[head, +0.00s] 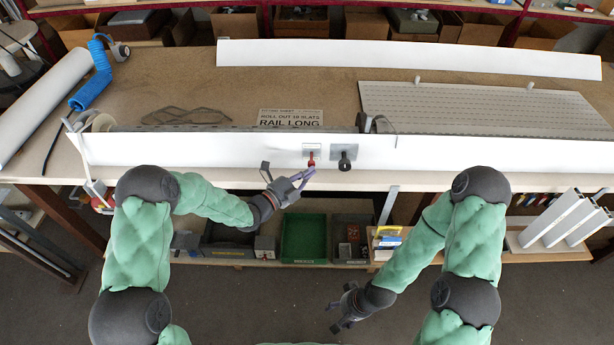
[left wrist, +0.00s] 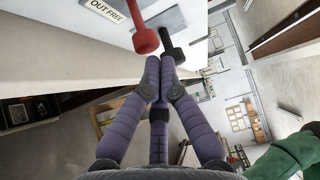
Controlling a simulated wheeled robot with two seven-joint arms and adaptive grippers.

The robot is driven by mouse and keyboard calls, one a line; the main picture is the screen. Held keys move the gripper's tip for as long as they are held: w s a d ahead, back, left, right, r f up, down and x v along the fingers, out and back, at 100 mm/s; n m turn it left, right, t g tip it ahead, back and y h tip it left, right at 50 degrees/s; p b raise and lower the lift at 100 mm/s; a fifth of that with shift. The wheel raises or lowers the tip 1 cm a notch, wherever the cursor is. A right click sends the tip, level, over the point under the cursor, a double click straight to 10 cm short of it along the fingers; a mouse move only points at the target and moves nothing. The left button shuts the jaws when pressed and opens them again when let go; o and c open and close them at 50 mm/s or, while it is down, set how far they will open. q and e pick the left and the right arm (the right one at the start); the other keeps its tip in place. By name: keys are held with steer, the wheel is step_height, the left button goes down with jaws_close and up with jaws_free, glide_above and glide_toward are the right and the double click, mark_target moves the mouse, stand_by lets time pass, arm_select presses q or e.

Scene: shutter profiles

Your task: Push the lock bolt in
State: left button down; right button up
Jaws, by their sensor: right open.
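The lock bolt has a red knob (head: 311,160) below a small label plate on the front of the long white box. In the left wrist view the red knob (left wrist: 146,40) sticks out beside a label reading "OUT FREE". A black knob (head: 345,163) on a grey plate sits just right of it. My left gripper (head: 307,176) is just below and in front of the red knob. In the left wrist view its purple fingertips (left wrist: 160,62) are together with nothing between them, below the two knobs. My right gripper (head: 342,308) is open and empty, low in front of the bench.
The long white box (head: 220,147) runs along the bench's front edge. A sign (head: 290,117) reading "RAIL LONG" and a slatted panel (head: 480,105) lie behind it. Bins, including a green one (head: 304,237), stand on the shelf below. The floor in front is clear.

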mark_target(309, 165)
arm_select(q)
steer(key=shift+w, duration=0.1)
steer(key=w+b, duration=0.2)
steer(key=shift+w+f+b, duration=0.1)
steer(key=shift+w+b, duration=0.15)
steer(key=shift+b, duration=0.15)
steer(key=shift+w, duration=0.1)
steer(key=shift+r, duration=0.2)
